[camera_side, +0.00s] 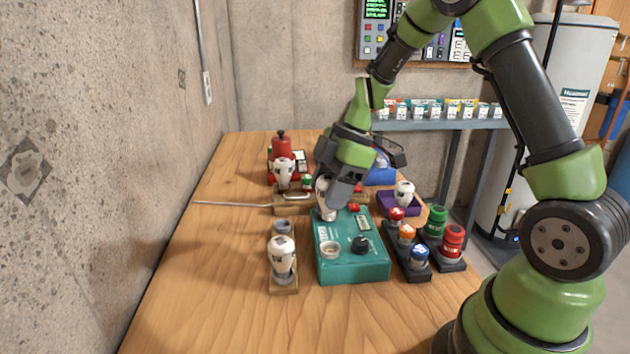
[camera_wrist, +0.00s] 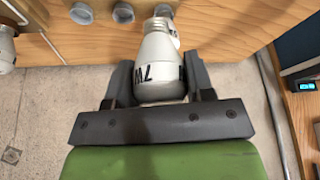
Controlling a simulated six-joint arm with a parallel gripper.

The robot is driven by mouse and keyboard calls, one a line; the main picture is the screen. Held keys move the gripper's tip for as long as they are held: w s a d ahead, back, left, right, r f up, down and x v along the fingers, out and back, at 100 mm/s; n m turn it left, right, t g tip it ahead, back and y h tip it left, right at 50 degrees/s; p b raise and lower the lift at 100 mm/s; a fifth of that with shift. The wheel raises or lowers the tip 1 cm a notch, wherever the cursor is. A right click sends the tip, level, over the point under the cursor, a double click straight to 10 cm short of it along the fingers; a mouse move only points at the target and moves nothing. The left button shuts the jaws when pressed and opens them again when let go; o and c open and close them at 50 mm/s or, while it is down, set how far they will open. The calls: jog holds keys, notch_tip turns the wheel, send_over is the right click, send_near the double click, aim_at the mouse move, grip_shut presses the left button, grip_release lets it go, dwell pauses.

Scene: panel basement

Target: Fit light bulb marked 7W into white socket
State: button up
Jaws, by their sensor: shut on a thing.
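My gripper (camera_side: 328,200) is shut on a white light bulb (camera_wrist: 160,68). Its marking reads 7W in the wrist view, upside down, and its metal screw base points toward the top of that picture. In the side view the held bulb (camera_side: 325,208) shows partly below the fingers, by the back left corner of a teal box. The white socket (camera_side: 330,249) is a round, empty-looking ring on the front left of that box's top. The bulb is behind the socket and apart from it. The fingers (camera_wrist: 160,85) grip both sides of its round body.
The teal box (camera_side: 350,270) also carries a black round part (camera_side: 361,245) and a red button. A wooden holder with a bulb (camera_side: 283,256) stands left of it. Coloured cylinders (camera_side: 452,240) stand right, and a purple tray (camera_side: 398,207) holds another bulb. Grey cups (camera_wrist: 81,13) show in the wrist view.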

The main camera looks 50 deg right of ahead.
aim_at(331, 222)
jog(key=shift+s+a, duration=0.1)
jog(key=shift+s, duration=0.15)
jog(key=shift+s+f+n, duration=0.1)
jog(key=shift+f+n, duration=0.1)
jog(key=shift+n, duration=0.1)
jog(key=shift+f, duration=2.65)
jog(key=shift+f, duration=0.6)
jog(key=o, duration=0.6)
jog(key=v, duration=1.1)
